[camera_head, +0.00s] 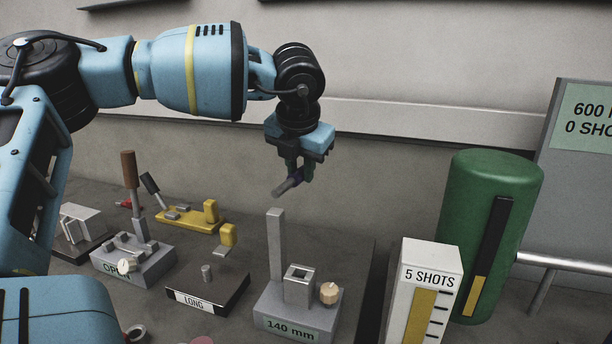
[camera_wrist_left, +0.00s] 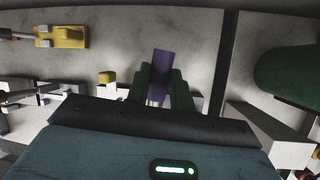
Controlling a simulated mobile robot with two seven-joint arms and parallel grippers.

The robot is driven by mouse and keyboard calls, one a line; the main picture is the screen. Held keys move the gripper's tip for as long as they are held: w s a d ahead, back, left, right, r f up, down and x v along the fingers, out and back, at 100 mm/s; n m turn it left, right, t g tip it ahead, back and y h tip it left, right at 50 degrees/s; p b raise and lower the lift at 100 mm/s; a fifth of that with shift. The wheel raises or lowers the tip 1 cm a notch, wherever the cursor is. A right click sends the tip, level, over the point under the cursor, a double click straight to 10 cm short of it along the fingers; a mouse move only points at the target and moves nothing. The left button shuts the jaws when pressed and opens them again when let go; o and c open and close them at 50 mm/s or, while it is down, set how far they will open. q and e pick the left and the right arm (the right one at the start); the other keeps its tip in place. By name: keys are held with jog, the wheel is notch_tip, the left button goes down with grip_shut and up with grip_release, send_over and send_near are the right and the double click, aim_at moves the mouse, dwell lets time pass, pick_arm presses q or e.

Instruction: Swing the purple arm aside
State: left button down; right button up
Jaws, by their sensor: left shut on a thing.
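The purple arm (camera_wrist_left: 161,75) stands out between the green fingers of my left gripper (camera_wrist_left: 158,88) in the left wrist view. In the head view my left gripper (camera_head: 298,175) is shut on this short bar (camera_head: 288,183), which looks dark purple with a grey end. The bar slants down to the left, just above the upright grey post (camera_head: 276,245) of the block labelled 140 mm (camera_head: 290,327). I cannot tell whether the bar joins the post. The fingers hide part of the bar. My right gripper is not in view.
A white gauge labelled 5 SHOTS (camera_head: 405,290) and a green cylinder (camera_head: 470,240) stand to the right. To the left are a block labelled LONG (camera_head: 232,297), a lever fixture (camera_head: 155,268) and a yellow clamp (camera_head: 185,218). A wall is behind.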

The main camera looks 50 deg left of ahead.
pick_arm(q)
jog(key=shift+a+f, duration=0.15)
jog(key=shift+s+n+b, duration=0.1)
jog(key=shift+n+b, duration=0.2)
jog(key=shift+a, duration=0.1)
jog(key=c, duration=1.2)
grip_release()
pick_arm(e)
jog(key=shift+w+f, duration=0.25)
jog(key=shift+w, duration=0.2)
pick_arm(q)
jog(key=shift+r, duration=0.2)
jog(key=shift+s+d+r, duration=0.15)
jog(key=shift+d+r, duration=0.05)
jog(key=shift+r, duration=0.3)
jog(key=v, duration=0.6)
jog(key=shift+r, duration=0.35)
